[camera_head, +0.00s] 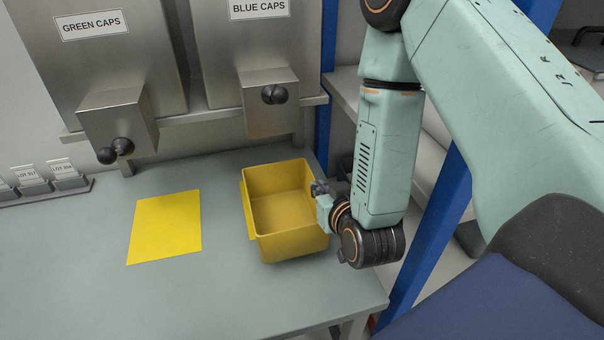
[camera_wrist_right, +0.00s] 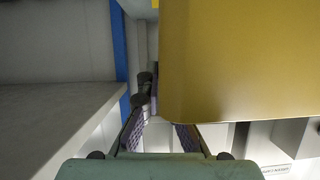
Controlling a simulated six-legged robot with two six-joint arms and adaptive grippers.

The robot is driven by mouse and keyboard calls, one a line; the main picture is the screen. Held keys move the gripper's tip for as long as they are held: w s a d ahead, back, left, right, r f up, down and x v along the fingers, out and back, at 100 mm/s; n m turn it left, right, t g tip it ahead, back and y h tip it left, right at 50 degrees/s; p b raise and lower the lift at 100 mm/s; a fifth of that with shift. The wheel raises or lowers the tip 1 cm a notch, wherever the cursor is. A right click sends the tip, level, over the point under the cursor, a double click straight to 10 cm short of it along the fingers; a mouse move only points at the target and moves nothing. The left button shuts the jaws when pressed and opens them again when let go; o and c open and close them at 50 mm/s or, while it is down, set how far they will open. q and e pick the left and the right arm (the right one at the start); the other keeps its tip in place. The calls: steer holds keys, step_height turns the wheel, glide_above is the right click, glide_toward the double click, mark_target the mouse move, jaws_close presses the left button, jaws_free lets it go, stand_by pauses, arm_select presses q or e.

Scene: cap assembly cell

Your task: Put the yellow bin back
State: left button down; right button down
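The yellow bin (camera_head: 290,244) is upright with its open top facing up, over the right part of the grey table, and looks empty. I cannot tell if its base touches the table. A flat yellow rectangle (camera_head: 167,228) lies bare on the table to its left. My right gripper (camera_head: 321,188) is at the bin's right rim. In the right wrist view the bin (camera_wrist_right: 240,60) fills the upper right and hides part of one finger of my right gripper (camera_wrist_right: 160,125). Whether the fingers are shut on the rim is not clear. My left gripper is not in view.
Steel dispensers labelled green caps (camera_head: 118,112) and blue caps (camera_head: 268,105) hang behind the table, with black knobs. A rack of small lot-labelled holders (camera_head: 50,188) stands at the far left. A blue post (camera_head: 440,225) rises right of the table. The table's front left is clear.

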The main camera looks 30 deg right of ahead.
mark_target(304, 171)
steer(key=w, duration=0.3)
steer(key=w+d, duration=0.1)
steer(key=w, duration=0.3)
steer(key=w+d, duration=0.1)
steer(key=w, duration=0.2)
steer(key=shift+w+d, duration=0.2)
steer(key=shift+w, duration=0.05)
steer(key=shift+a+f, duration=0.15)
steer(key=f, duration=0.1)
steer(key=d+f+b, duration=0.1)
steer(key=f, duration=0.1)
steer(key=shift+s+f, duration=0.1)
steer(key=shift+f, duration=0.15)
steer(key=shift+a, duration=0.35)
steer(key=c, duration=1.8)
jaws_free()
steer(key=shift+d+f, duration=0.1)
steer(key=shift+d, duration=0.1)
steer(key=shift+o, duration=1.4)
steer(key=shift+a, duration=0.2)
